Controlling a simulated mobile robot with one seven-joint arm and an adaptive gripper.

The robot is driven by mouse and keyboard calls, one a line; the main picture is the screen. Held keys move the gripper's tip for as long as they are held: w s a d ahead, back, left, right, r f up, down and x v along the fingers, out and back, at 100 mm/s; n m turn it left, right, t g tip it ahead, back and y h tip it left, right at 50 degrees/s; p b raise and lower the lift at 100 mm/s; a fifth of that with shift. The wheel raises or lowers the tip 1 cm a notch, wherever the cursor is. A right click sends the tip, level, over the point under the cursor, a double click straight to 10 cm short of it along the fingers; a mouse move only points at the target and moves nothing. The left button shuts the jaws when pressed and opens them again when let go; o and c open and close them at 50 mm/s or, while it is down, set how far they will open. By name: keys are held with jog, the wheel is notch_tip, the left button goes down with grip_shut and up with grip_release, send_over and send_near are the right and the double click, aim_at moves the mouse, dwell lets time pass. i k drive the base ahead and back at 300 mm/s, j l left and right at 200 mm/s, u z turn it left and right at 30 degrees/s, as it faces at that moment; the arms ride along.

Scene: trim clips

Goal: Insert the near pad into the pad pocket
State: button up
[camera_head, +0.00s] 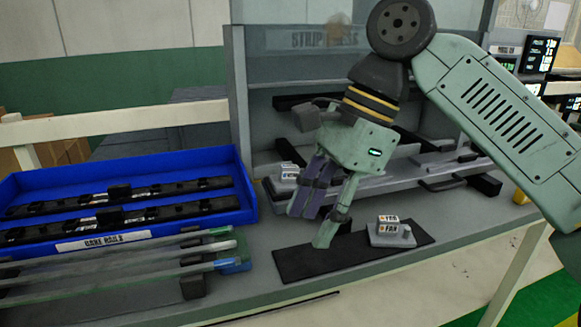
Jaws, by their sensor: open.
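My gripper (313,226) points down over the workbench with its fingers apart. One fingertip is close above or on the left part of a flat black mat (300,262); I cannot tell whether it touches. A small grey block with a white and orange label (388,236) sits on the mat, right of my gripper and apart from it. No part is clearly recognisable as the near pad or the pad pocket. A long grey fixture (375,183) lies behind my gripper and is partly hidden by it.
A blue tray (250,200) holding dark rails stands at the left. Pale strips (120,262) lie on a rack in front of it. A small white labelled block (289,171) sits behind my gripper. A grey shelf stands at the back. The bench right of the mat is mostly clear.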

aim_at(449, 162)
jog(key=i, duration=1.1)
